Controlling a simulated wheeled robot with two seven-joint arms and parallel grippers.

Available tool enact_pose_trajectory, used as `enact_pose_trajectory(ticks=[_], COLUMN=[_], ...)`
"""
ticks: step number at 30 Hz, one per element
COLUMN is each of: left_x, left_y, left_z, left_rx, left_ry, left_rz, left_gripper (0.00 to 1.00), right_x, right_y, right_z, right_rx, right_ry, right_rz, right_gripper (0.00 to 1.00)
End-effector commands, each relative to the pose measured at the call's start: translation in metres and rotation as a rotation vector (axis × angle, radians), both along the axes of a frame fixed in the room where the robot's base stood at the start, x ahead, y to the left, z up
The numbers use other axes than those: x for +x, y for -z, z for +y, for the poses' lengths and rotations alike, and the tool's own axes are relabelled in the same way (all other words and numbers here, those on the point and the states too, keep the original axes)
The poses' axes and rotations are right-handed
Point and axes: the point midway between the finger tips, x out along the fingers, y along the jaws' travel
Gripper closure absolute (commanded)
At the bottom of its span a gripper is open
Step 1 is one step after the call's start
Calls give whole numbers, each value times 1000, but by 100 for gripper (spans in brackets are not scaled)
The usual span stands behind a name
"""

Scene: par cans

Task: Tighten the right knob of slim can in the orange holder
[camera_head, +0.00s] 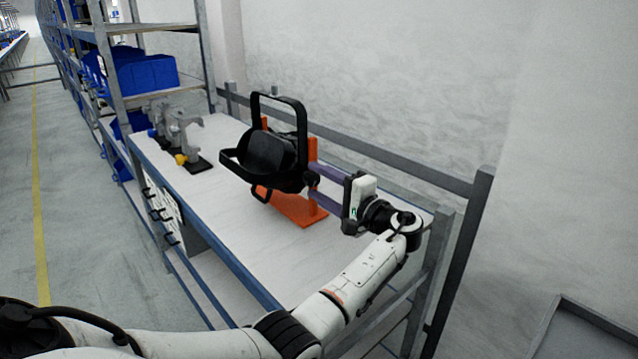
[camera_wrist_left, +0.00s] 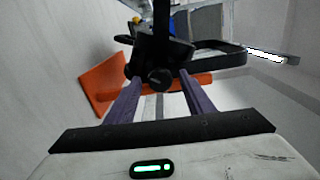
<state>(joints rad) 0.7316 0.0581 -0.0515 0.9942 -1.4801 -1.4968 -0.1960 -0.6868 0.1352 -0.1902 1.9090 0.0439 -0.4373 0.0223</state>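The slim can (camera_head: 268,152) is black, with black bracket loops, and is held on the orange holder (camera_head: 297,208) on the table. Its dark right knob (camera_wrist_left: 159,79) faces my left wrist camera. In the head view the knob (camera_head: 311,180) is small and partly hidden by the fingers. My left gripper (camera_head: 318,184) reaches in from the right side of the can. Its two purple fingers stand apart, and in the wrist view the fingertips (camera_wrist_left: 159,77) are on either side of the knob, with gaps visible. My right gripper is not in view.
The white table (camera_head: 230,212) has a blue front edge. Grey stands with clamps (camera_head: 180,138) are at its far end. Shelving with blue bins (camera_head: 145,73) stands beyond. A grey rail (camera_head: 390,160) and wall run behind the table.

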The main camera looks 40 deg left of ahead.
Motion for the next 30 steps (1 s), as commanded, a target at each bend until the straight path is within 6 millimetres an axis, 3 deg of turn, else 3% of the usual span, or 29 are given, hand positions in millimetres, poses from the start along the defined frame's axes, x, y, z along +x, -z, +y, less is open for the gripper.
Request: enact_pose_trajectory(ticks=[11,24,30], left_x=[0,-7,-9], left_y=[1,1,0], left_z=[-7,-86,-101], left_rx=[-1,0,-1], left_ry=[0,1,0], left_rz=[-2,-1,-1], left_gripper=[52,52,52], right_x=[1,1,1], right_y=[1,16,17], right_z=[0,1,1], right_rx=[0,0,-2], right_ry=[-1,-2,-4], right_rz=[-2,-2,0], right_gripper=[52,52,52])
